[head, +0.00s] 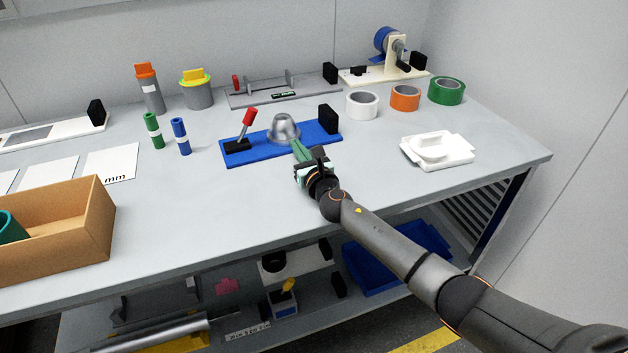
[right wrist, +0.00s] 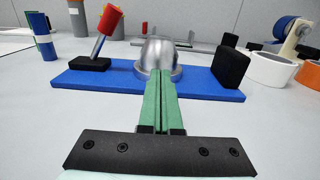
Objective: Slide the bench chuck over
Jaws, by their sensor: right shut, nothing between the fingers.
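The bench chuck is a blue base plate (head: 262,152) with a silver dome (head: 284,127) in its middle, a red-tipped lever (head: 247,119) at its left and a black block (head: 328,119) at its right. The plate shows in the right wrist view too (right wrist: 105,80), with the dome (right wrist: 160,58) straight ahead. My right gripper (head: 296,145) is shut and empty, its green fingers together (right wrist: 160,80). The fingertips are over the plate's front edge, just before the dome; I cannot tell whether they touch it. My left gripper is not in view.
White (head: 361,110), orange (head: 405,103) and green (head: 446,96) tape rolls stand to the right, with a white fixture (head: 437,158) nearer. Green (head: 153,137) and blue (head: 180,143) cylinders stand left of the plate. A cardboard box (head: 60,247) sits front left. The bench front middle is clear.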

